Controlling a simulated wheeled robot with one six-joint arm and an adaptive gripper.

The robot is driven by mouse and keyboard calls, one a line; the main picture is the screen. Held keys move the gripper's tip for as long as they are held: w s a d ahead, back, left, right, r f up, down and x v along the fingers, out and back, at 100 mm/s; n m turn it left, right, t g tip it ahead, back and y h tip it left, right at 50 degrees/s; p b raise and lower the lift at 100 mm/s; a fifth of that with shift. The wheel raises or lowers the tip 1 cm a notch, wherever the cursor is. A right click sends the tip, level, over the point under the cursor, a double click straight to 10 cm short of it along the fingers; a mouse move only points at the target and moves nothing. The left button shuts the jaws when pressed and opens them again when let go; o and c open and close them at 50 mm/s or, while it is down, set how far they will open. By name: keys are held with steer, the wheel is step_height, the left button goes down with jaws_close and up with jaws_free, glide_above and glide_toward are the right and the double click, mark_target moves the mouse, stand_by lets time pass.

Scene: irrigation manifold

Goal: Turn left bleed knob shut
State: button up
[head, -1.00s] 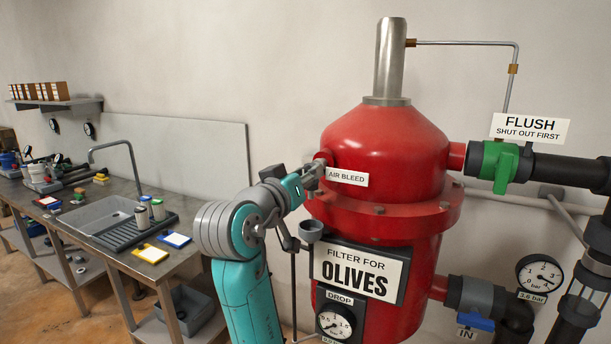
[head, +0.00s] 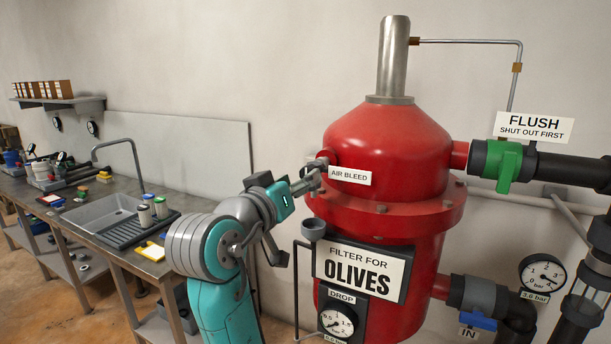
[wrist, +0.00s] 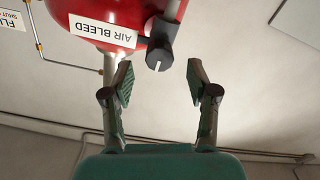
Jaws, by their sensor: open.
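The left bleed knob (wrist: 160,54) is dark grey with a white line on its face. In the wrist view, which is upside down, it sits on a short stem beside the AIR BLEED label (wrist: 103,30). In the head view the label (head: 350,176) is on the red filter tank (head: 385,140), and my gripper (head: 312,180) is at the tank's left side, partly covering the knob area. My gripper (wrist: 160,82) is open and empty. Its two fingers are spread to either side of the knob's line, with the knob just beyond the tips and apparently not touching them.
A grey cup (head: 313,229) on a thin pipe stands below the bleed. The OLIVES sign (head: 358,275) and a drop gauge (head: 337,320) are on the tank front. A workbench (head: 105,250) with a sink is at left. Open wall lies behind my arm.

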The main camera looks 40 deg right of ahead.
steer(key=v, duration=0.7)
steer(key=shift+a, duration=0.15)
steer(key=shift+f, duration=0.1)
